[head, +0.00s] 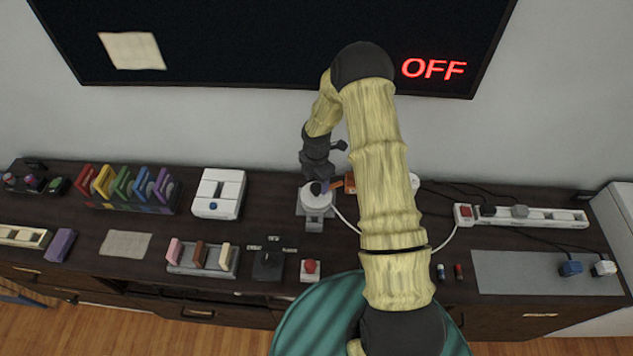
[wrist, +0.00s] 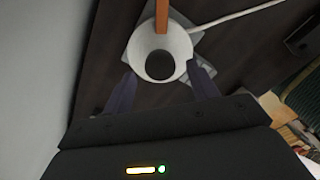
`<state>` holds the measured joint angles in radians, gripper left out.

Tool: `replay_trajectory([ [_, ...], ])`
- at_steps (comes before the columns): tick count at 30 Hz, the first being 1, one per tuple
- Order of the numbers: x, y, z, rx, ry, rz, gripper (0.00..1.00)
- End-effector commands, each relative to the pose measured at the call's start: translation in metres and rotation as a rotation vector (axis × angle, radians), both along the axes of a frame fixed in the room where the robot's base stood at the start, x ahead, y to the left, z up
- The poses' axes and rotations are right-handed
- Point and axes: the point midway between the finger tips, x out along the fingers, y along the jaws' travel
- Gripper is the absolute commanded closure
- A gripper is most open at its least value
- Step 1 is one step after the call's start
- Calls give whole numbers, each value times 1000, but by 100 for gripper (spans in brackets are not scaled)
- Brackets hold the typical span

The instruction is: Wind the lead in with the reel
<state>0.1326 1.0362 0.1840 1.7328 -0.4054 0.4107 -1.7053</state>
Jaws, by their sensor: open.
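The reel is a white round drum (head: 316,198) on a grey base, in the middle of the dark cabinet top. In the wrist view the drum (wrist: 181,45) has a dark round part at its centre and an orange-brown bar (wrist: 162,14) at its far side. The white lead (wrist: 240,15) runs off to the right; in the head view it passes behind my arm, towards the power strip (head: 545,215). My gripper (wrist: 163,84) is open and empty, its fingers on either side of the drum's near edge. Whether they touch the drum cannot be told.
Left of the reel are a white switch box (head: 219,193) and a rack of coloured pieces (head: 128,190). In front are a small lever box (head: 268,265) and a red button (head: 310,267). A grey mat (head: 515,275) lies at the right. A screen above reads OFF.

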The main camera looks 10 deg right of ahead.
Motion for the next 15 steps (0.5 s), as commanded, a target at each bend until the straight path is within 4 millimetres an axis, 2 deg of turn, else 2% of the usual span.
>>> replay_trajectory([
  [6, 0, 0, -18, 0, 0, 0, 41],
  [14, 0, 0, -20, 0, -1, 0, 41],
  [15, 0, 0, -20, 0, -1, 0, 45],
])
